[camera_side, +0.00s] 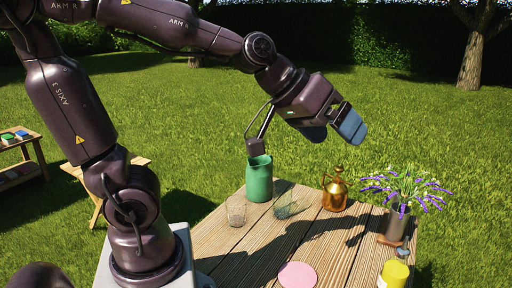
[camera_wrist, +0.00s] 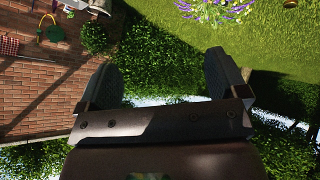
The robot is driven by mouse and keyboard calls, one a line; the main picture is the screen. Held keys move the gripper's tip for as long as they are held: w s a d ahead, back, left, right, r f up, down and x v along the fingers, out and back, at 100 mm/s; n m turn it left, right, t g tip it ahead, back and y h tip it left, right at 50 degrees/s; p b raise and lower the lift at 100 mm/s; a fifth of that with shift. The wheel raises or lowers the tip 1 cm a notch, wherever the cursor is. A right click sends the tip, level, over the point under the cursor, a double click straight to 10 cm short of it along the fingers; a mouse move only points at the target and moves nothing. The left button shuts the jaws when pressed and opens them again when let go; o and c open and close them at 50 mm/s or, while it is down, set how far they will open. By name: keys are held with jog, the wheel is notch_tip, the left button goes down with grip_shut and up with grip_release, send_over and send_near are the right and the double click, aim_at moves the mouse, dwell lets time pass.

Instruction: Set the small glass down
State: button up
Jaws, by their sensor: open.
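Two small clear glasses are on the wooden table in the side view. One glass (camera_side: 236,213) looks upright in front of the green pitcher. The other glass (camera_side: 285,208) appears tilted or lying over, just right of the pitcher; its exact pose is hard to make out. I cannot tell which one the task means. My gripper (camera_side: 333,130) is open and empty, high in the air above the table's back part. In the wrist view my gripper (camera_wrist: 164,78) has its two fingers wide apart with nothing between them, and neither glass shows there.
A green pitcher (camera_side: 259,179), a brass can (camera_side: 335,190) and a vase of purple flowers (camera_side: 395,226) stand along the table's back and right. A pink disc (camera_side: 297,275) and a yellow container (camera_side: 393,274) are near the front. The table's middle (camera_side: 272,245) is clear.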

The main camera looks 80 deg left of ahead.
jog(key=s+a+f+m+g+y, duration=0.1)
jog(key=s, duration=0.5)
jog(key=s+a+f+m+g+y, duration=0.1)
jog(key=s+m+g, duration=0.1)
jog(key=s, duration=0.4)
jog(key=shift+f+g, duration=0.3)
